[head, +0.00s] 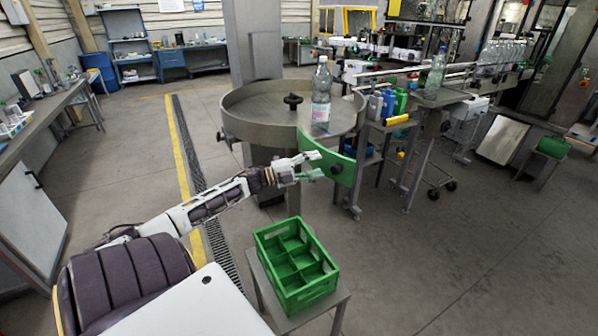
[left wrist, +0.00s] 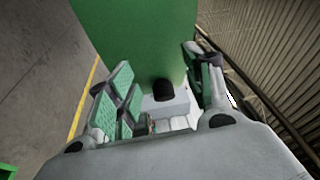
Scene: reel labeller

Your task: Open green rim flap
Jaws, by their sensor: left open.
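The green rim flap (head: 326,158) is a curved panel on the near right rim of the round metal table (head: 247,128). A dark knob (head: 335,170) sits on its outer face. My left gripper (head: 313,166) is open close to the flap, beside the knob. In the left wrist view the flap (left wrist: 135,35) fills the upper middle, and the black knob (left wrist: 163,89) lies between the open fingers (left wrist: 160,95). I cannot tell whether the fingers touch it. My right gripper is not in view.
A clear bottle (head: 321,95) stands upright on the round table near the flap. A green divided crate (head: 296,266) sits empty on a small stand below. A conveyor with bottles (head: 490,62) runs at the back right.

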